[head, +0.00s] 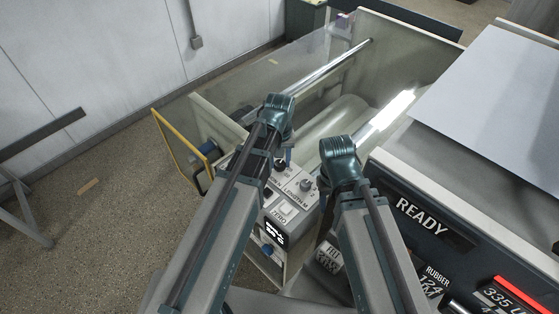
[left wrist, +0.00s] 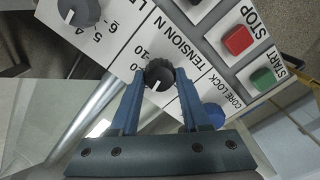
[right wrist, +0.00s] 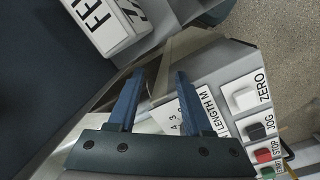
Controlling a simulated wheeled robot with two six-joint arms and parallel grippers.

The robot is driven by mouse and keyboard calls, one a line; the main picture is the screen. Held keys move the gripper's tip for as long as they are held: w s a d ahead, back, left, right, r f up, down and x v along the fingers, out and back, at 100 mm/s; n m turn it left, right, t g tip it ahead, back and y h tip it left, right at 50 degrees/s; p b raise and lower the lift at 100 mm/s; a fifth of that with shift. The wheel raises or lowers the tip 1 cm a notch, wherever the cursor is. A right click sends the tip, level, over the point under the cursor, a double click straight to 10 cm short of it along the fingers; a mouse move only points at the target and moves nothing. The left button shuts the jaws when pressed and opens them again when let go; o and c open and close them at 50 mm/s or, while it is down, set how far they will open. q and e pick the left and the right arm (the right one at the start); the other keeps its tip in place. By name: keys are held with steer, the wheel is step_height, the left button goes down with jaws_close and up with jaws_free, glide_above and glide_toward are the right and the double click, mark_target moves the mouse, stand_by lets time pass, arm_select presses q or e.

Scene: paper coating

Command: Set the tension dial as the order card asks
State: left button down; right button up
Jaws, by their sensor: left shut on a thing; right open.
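The tension dial (left wrist: 160,74) is a dark round knob with a white pointer line, on the pale control panel (left wrist: 215,60) beside the words TENSION N. My left gripper (left wrist: 160,82) is shut on it, one blue finger on each side. The pointer is toward the bottom of the left wrist view; part of the scale is hidden. The dial also shows in the head view (head: 281,164). My right gripper (right wrist: 159,78) is open and empty near the panel edge, beside the LENGTH M scale. I cannot identify the order card in these frames.
A second grey dial (left wrist: 79,10) sits beside the tension dial. A red STOP button (left wrist: 237,41) and a green START button (left wrist: 263,79) are close by. A yellow-framed guard (head: 185,148) stands at left. A READY display (head: 422,216) is at right.

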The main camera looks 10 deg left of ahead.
mark_target(281, 163)
arm_select(q)
steer(key=m, duration=0.6)
steer(key=shift+d+m, duration=0.1)
steer(key=shift+m, duration=0.2)
steer(key=m, duration=0.4)
steer(key=shift+m, duration=0.7)
steer(key=shift+c, duration=1.9)
jaws_free()
step_height(281, 163, up, 14)
steer(key=p, duration=1.3)
steer(key=shift+p, duration=0.4)
